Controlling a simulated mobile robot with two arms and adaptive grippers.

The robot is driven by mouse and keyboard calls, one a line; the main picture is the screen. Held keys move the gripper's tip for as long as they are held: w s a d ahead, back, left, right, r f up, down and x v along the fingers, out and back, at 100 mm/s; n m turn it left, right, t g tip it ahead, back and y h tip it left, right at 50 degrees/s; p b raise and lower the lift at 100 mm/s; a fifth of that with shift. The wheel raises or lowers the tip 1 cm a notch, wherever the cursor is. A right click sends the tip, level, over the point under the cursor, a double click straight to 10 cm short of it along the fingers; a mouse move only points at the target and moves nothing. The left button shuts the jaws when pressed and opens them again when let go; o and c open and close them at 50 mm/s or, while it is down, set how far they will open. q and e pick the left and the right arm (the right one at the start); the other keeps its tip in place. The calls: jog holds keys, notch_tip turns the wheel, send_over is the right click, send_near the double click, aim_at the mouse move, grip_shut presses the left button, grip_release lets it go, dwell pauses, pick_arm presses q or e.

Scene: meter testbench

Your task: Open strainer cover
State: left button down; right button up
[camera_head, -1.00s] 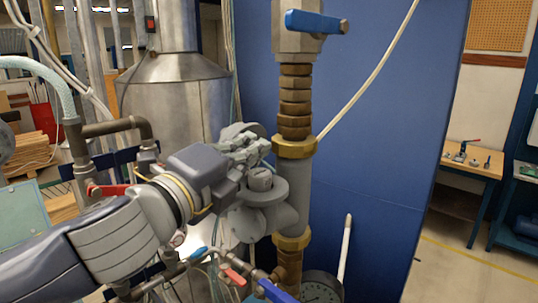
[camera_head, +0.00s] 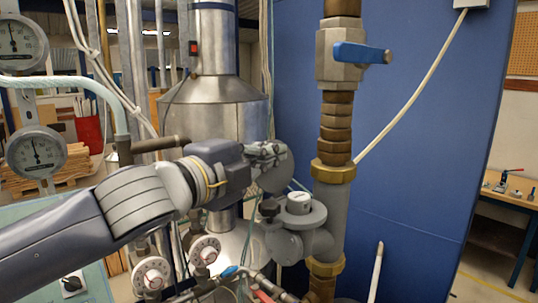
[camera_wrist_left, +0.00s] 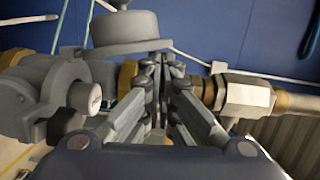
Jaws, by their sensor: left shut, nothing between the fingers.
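The grey strainer (camera_head: 325,240) sits on the vertical pipe below a brass nut. Its round top flange has a light plug (camera_head: 299,200) in the middle. A grey round cover (camera_head: 277,170) stands tilted up beside and above the flange. In the left wrist view the cover (camera_wrist_left: 125,30) is at the upper left and the plug (camera_wrist_left: 85,97) at the left. My left gripper (camera_head: 268,150) is shut and empty, its fingertips against or just in front of the cover's upper edge; I cannot tell if they touch. In the wrist view its fingers (camera_wrist_left: 163,65) meet. My right gripper is out of view.
A valve with a blue lever (camera_head: 362,53) is on the pipe above. Dial gauges (camera_head: 37,152) hang at the left. Small round meters (camera_head: 152,274) and thin pipes are below my arm. A blue panel (camera_head: 410,150) stands behind, with free room to the right.

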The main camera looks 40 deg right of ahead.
pick_arm(q)
jog(key=shift+d, duration=0.15)
jog(key=v, duration=1.2)
